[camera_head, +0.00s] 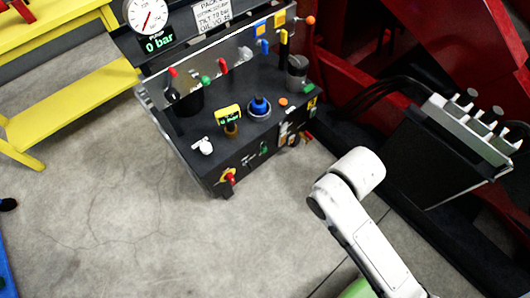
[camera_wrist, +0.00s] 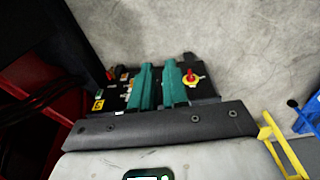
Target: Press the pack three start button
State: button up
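The dark control console (camera_head: 215,160) stands at the upper middle of the head view. Its front face carries a small green button (camera_head: 264,150), and another green part (camera_head: 309,88) sits at its right end. I cannot tell which control is the pack three start button, as the labels are too small to read. In the wrist view, my gripper (camera_wrist: 160,66) has two teal fingers with a narrow gap between them and nothing in it. They overlap the console face and hide its middle. I cannot tell whether they touch it. My gripper does not show in the head view.
A gauge (camera_head: 147,14) reads 0 bar. Red machinery (camera_head: 430,50) and a lever bank (camera_head: 475,118) stand right.

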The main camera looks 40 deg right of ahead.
grip_shut()
dwell(0.3)
dwell(0.3)
